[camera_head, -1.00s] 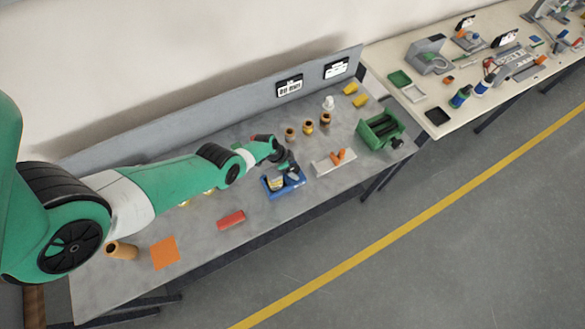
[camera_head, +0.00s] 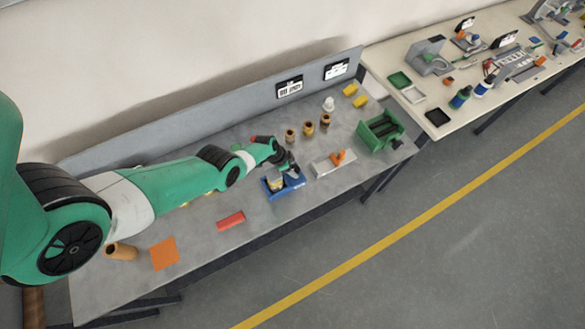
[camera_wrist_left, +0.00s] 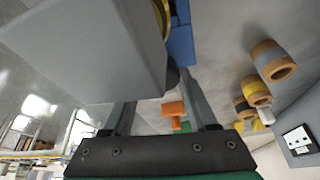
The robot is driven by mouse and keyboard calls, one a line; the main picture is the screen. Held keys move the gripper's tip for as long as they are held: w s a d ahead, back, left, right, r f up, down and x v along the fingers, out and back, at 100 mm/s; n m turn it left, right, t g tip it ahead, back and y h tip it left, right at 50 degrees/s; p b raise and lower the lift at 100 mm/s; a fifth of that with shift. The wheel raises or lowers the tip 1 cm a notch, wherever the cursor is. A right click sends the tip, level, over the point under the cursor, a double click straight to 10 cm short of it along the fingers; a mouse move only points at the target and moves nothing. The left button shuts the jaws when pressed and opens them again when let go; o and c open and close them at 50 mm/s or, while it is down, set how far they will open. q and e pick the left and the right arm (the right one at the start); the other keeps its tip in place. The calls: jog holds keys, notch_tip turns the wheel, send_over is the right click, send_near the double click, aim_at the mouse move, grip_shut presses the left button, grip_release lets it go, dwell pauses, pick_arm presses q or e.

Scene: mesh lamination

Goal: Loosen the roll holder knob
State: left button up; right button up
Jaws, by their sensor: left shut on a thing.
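The blue roll holder (camera_head: 291,188) stands on the grey bench with a small yellowish roll (camera_head: 275,182) in it. My left gripper (camera_head: 289,168) reaches down to the holder's back right side and is shut on the roll holder knob, which is mostly hidden by the fingers. In the left wrist view, part of the blue holder (camera_wrist_left: 181,42) shows beyond the fingers. A large grey block covers the upper left there, so the knob's grip is not clearly visible. My right gripper is not in view.
Several brown-cored rolls (camera_head: 309,128) stand behind the holder. A grey plate with an orange handle (camera_head: 339,155) and a green device (camera_head: 372,137) lie to the right. A red block (camera_head: 230,220) and orange sheet (camera_head: 164,253) lie front left.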

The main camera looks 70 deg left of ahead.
pick_arm(q)
jog(key=shift+n, duration=0.3)
jog(key=n+y+p, duration=0.1)
jog(key=n, duration=0.2)
jog(key=shift+d, duration=0.15)
jog(key=n+y, duration=0.1)
jog(key=n, duration=0.2)
jog(key=shift+d+y, duration=0.1)
jog(key=shift+y, duration=0.2)
jog(key=n+g+y, duration=0.1)
jog(key=n, duration=0.2)
jog(key=shift+w+f+b, duration=0.1)
jog(key=shift+f+b, duration=0.05)
jog(key=shift+b, duration=0.2)
jog(key=n+g+b, duration=0.1)
jog(key=n, duration=0.2)
jog(key=shift+w+d+n+y+b, duration=0.1)
jog(key=shift+n+y+b, duration=0.3)
jog(key=shift+n+g+b, duration=0.35)
jog(key=shift+n+g, duration=0.15)
jog(key=shift+n, duration=0.7)
jog(key=shift+n+g, duration=0.4)
jog(key=shift+n, duration=0.6)
